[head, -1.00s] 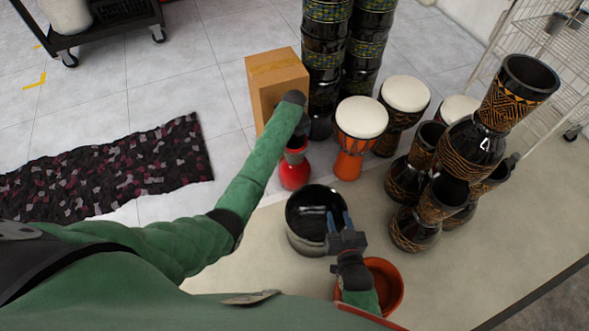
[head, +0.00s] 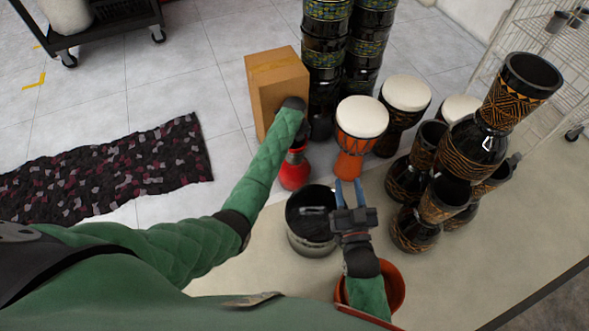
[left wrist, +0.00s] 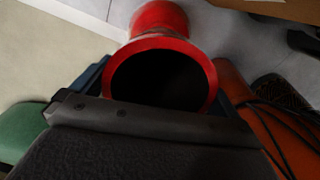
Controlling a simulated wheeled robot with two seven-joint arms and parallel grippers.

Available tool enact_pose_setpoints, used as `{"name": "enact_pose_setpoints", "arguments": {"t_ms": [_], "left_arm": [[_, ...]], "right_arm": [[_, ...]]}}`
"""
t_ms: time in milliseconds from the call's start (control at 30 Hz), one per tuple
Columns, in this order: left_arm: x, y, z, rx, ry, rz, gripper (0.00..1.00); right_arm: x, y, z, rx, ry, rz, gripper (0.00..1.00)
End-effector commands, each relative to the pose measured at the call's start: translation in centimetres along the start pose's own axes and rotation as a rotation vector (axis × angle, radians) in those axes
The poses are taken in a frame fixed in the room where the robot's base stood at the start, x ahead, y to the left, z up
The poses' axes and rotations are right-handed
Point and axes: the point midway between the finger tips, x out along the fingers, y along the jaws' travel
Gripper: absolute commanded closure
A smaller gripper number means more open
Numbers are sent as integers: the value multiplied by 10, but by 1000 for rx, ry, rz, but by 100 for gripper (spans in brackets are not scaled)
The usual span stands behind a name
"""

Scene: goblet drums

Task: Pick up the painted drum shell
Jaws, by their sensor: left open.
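A glossy red drum shell (head: 294,175) stands on the floor in front of the cardboard box. In the left wrist view its round dark mouth (left wrist: 160,78) faces the camera, with its red rim around it and its other flared end above. My left gripper (head: 299,143) is at the top of this shell, partly hidden by my forearm in the head view. Its jaws are open, with the shell's mouth between or just in front of them; I cannot tell whether they touch. My right gripper (head: 349,193) is open and empty, beside the black drum shell (head: 312,220).
An orange roped drum (head: 352,150) stands close right of the red shell, also in the left wrist view (left wrist: 262,125). The cardboard box (head: 275,85) and stacked black drums (head: 327,50) stand behind. Carved shells (head: 475,150) stand right. An orange bowl-like vessel (head: 392,285) is near me.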

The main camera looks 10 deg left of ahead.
Motion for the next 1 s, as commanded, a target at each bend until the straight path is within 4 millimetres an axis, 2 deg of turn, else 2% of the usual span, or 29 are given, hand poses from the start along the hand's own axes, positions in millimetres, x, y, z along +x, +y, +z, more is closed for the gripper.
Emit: {"name": "enact_pose_setpoints", "arguments": {"t_ms": [200, 300, 633, 1000], "left_arm": [[13, 0, 0, 0, 2, 1, 0], [16, 0, 0, 0, 1, 0, 0], [17, 0, 0, 0, 1, 0, 2], [17, 0, -1, 0, 1, 0, 75]], "right_arm": [[6, -2, -33, -9, 107, -6, 64], [7, -2, -42, -12, 134, -8, 64], [8, -2, -46, -13, 148, -8, 64], [7, -2, -45, -13, 147, -8, 64]]}}
